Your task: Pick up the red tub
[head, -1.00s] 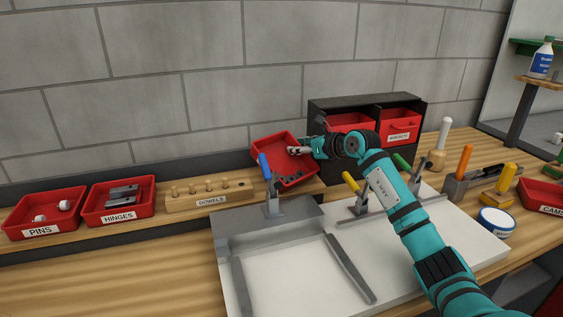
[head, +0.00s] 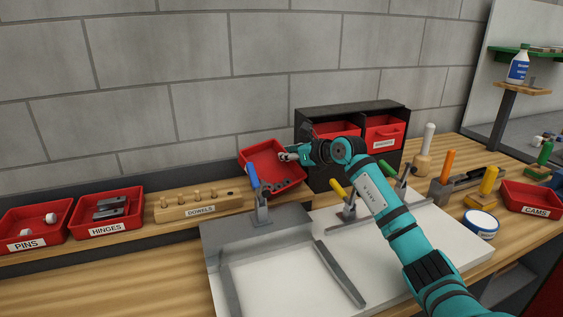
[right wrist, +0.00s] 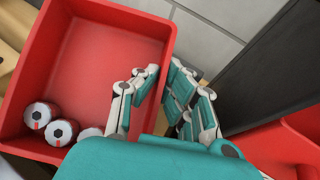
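The red tub (head: 262,155) sits tilted between the dowel block and the dark cabinet in the head view, with several small dark-centred parts along its lower side. Its red floor and wall fill the left of the right wrist view (right wrist: 95,55), with round white-and-red parts in the lower corner. My right gripper (head: 284,156) is at the tub's right wall. In the right wrist view one finger is inside and one outside, and the fingertips (right wrist: 163,70) close on the wall. Whether the tub touches the bench is hard to tell. My left gripper is not in view.
Red tubs of pins (head: 38,240) and hinges (head: 104,229) and the dowel block (head: 198,211) stand at left. The dark cabinet (head: 350,112) is close behind my right gripper. A fixture with a blue-handled clamp (head: 253,180) stands in front. Bare bench shows at front left.

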